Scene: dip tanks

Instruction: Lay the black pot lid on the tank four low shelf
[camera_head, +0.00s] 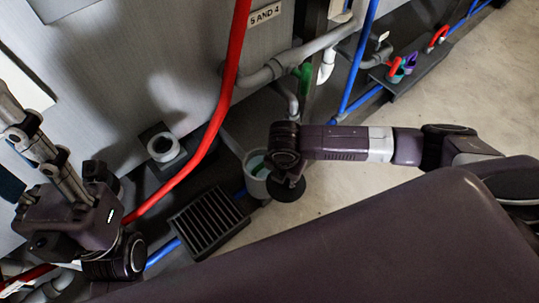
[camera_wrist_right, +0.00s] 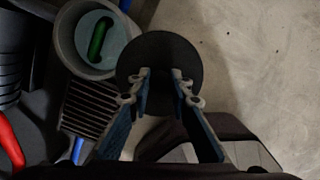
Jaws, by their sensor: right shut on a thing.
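The black pot lid (camera_wrist_right: 160,50) is a dark round disc at the fingertips of my right gripper (camera_wrist_right: 160,73), which is shut on it. In the head view the lid (camera_head: 288,188) shows just below my right wrist, beside a grey bucket; the right fingers are mostly hidden there. My left gripper (camera_head: 38,150) is at the left edge of the head view, by the grey wall; its jaw state is unclear. A sign reading "5 and 4" (camera_head: 265,14) is on the wall at the top. I cannot tell which ledge is the tank four low shelf.
A grey bucket (camera_wrist_right: 68,45) with a green object inside stands beside the lid. A black slatted grate (camera_head: 208,222) lies left of it. Red and blue pipes run along the wall. A dark shelf (camera_head: 411,73) holds coloured items at upper right. Bare floor (camera_head: 460,95) is clear.

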